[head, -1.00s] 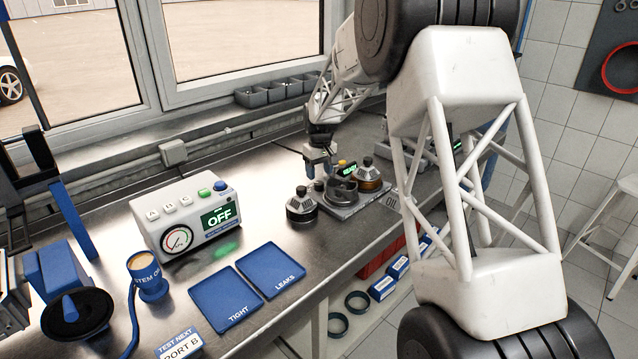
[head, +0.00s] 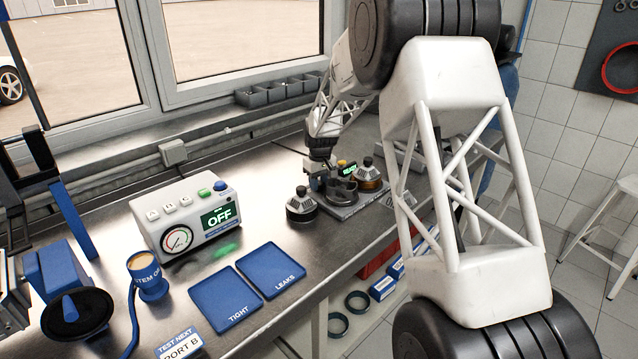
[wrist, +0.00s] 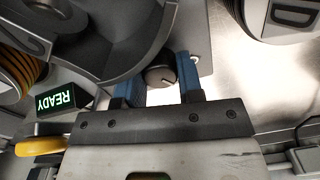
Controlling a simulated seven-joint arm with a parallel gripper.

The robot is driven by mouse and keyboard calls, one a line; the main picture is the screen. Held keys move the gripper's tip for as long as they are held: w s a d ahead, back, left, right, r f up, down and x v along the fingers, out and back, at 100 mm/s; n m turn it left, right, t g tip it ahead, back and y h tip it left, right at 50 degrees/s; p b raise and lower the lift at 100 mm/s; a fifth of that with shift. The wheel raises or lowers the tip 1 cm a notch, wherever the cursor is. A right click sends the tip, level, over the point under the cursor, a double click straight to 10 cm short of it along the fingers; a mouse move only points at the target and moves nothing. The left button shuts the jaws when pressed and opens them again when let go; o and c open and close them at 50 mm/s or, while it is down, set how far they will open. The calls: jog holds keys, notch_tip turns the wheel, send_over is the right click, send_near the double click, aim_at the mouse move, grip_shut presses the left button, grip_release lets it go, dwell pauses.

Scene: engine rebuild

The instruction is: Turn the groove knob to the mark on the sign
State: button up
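The groove knob appears to be the small dark round knob with a pale pointer line (wrist: 160,76) in the wrist view. My gripper (wrist: 160,84) has its two blue fingers apart, one on each side of the knob. I cannot tell whether either finger touches it. In the head view my gripper (head: 318,182) is low beside the fixture on the bench, and the knob is hidden there. A small display reading READY (wrist: 55,101) is left of the gripper in the wrist view. I cannot make out the sign's mark.
A dark ring-shaped holder (head: 342,190) stands close beside the gripper. Round canisters stand left (head: 301,207) and right (head: 368,176) of it. A yellow button (wrist: 40,146) is near my gripper. The tester box (head: 190,218) reads OFF. Blue trays (head: 225,298) lie in front.

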jog(key=c, duration=0.3)
jog(key=shift+n, duration=2.1)
jog(key=o, duration=0.9)
